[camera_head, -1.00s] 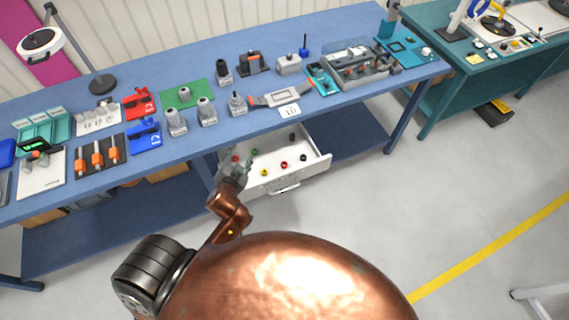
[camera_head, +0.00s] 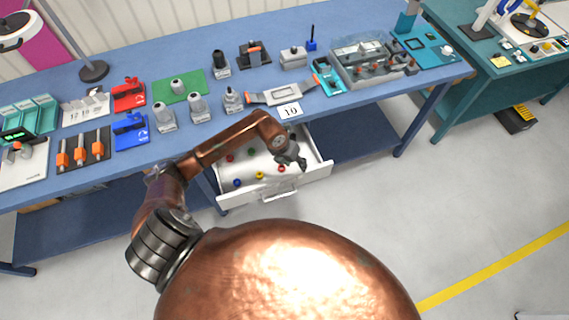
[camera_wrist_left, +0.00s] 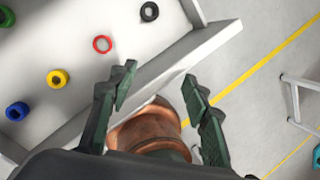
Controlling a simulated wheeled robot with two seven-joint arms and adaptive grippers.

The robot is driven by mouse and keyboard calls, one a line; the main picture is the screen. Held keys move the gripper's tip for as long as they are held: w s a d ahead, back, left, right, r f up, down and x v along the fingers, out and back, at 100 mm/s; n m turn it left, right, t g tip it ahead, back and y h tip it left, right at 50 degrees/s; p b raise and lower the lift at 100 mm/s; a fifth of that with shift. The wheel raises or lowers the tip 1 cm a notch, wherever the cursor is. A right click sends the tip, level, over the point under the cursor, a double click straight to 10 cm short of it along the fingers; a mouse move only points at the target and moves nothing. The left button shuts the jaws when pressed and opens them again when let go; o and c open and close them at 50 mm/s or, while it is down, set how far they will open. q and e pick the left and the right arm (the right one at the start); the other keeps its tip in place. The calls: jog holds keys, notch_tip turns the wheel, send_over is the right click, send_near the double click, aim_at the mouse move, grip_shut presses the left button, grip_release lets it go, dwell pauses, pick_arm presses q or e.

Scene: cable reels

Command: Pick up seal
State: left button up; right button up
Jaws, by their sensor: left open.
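The seals appear as small coloured rings in an open white drawer (camera_head: 318,172) under the bench. The head view shows a yellow ring (camera_head: 259,175), a blue ring (camera_head: 237,182), a red ring (camera_head: 281,168) and a green ring (camera_head: 251,151). My left gripper (camera_head: 294,163) is above the drawer's right part. The wrist view shows its open, empty fingers (camera_wrist_left: 159,74) over the drawer's front wall (camera_wrist_left: 190,48). A black ring (camera_wrist_left: 149,11), the red ring (camera_wrist_left: 102,44), the yellow ring (camera_wrist_left: 57,79) and the blue ring (camera_wrist_left: 17,111) lie left of or beyond the fingers. My right gripper is out of view.
The blue bench (camera_head: 345,105) above the drawer carries valves, tools, trays and a card marked 10 (camera_head: 290,111). A teal bench (camera_head: 470,95) stands to the right. The floor in front of the drawer is clear, with a yellow line (camera_head: 500,265).

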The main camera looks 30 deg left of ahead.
aim_at(282, 169)
pick_arm(q)
jog(key=a+f+y+b, duration=0.1)
jog(key=a, duration=0.1)
jog(key=a+f+y+b, duration=0.1)
jog(key=a+f, duration=0.1)
jog(key=a+f+b, duration=0.1)
jog(key=a, duration=0.2)
jog(key=shift+w+f+g+y, duration=0.2)
jog(key=shift+f+g+y, duration=0.15)
jog(key=shift+g+y, duration=0.05)
jog(key=shift+a+f, duration=0.1)
jog(key=shift+f, duration=0.25)
jog(key=f, duration=0.3)
jog(key=w+f, duration=0.1)
jog(key=f, duration=0.2)
jog(key=shift+w+a+f, duration=0.1)
jog(key=shift+w+f, duration=0.05)
jog(key=shift+w, duration=0.05)
jog(key=shift+c, duration=0.4)
jog(key=c, duration=0.9)
jog(key=shift+o, duration=0.2)
